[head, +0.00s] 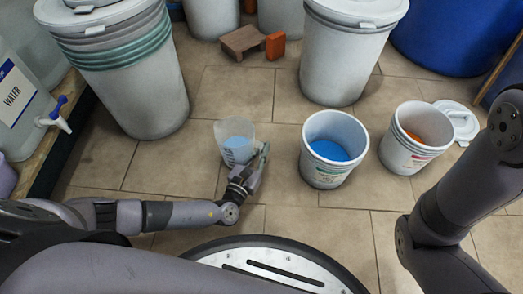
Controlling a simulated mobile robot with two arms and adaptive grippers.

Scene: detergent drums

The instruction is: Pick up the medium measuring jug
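The measuring jug (231,133) is a small translucent cup with blue showing inside. It is upright, left of the blue-filled bucket. My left gripper (262,154) is at the jug's right side, with its fingers close against or overlapping the jug's edge. I cannot tell whether the fingers are closed on the jug or its handle, or whether the jug rests on the floor. My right arm comes in at the right, but its gripper is not in view.
A white bucket (313,171) holds blue powder; another bucket (398,157) holds orange contents, with a lid (460,120) beside it. Large lidded drums (338,65) stand behind. A water container (18,100) with a tap is at the left. Tiled floor is open around the jug.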

